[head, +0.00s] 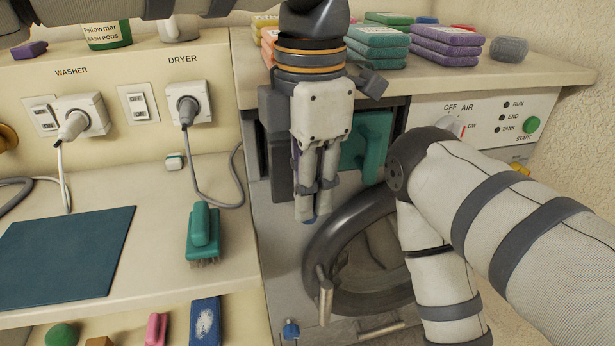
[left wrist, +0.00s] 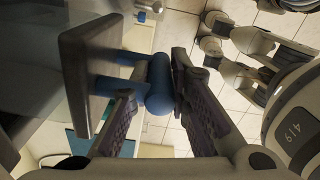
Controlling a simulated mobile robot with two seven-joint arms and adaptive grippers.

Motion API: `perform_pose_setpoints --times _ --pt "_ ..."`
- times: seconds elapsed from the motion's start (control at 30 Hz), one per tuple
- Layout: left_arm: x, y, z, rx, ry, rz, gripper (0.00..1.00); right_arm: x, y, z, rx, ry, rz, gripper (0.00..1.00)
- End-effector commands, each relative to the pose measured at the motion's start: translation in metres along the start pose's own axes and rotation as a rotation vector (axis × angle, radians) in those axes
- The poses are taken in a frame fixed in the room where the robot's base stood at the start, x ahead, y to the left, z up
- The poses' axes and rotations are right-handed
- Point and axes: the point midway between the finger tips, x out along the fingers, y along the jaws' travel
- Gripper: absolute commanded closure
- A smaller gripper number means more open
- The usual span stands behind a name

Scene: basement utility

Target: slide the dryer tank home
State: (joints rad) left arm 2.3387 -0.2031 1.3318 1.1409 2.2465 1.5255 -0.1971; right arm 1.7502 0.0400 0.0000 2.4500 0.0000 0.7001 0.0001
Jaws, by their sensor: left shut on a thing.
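My left gripper (head: 306,218) points down in front of the dryer's upper left part. In the left wrist view its fingers (left wrist: 166,105) are closed around a blue bar handle (left wrist: 159,84). The bar joins a dark grey plate (left wrist: 82,72) by short posts. A teal piece with an upright grip (head: 376,146) sits in the dryer's dark opening behind the gripper, partly hidden. I cannot tell whether it and the blue handle are one part. My right arm crosses the right side; its gripper is not in the head view.
The round dryer door (head: 322,250) lies below the gripper, with a metal handle (head: 325,300) in front. The control panel (head: 480,115) is at right. Folded cloths (head: 376,45) are stacked on top. A teal brush (head: 203,232) and dark mat (head: 65,257) lie left.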

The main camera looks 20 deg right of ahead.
Motion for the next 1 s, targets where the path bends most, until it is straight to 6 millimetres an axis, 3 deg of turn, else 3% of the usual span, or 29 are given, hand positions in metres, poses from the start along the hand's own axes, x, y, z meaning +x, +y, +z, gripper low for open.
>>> perform_pose_setpoints --times 0.7,1.0 --pt "0.0 -0.045 -0.009 0.0 -0.001 -0.001 1.0 -0.009 0.0 -0.007 0.0 0.031 -0.001 1.0" --pt "-0.001 -0.05 -0.01 -0.001 -0.002 -0.001 1.0 -0.009 0.0 -0.007 0.0 0.031 -0.001 1.0"
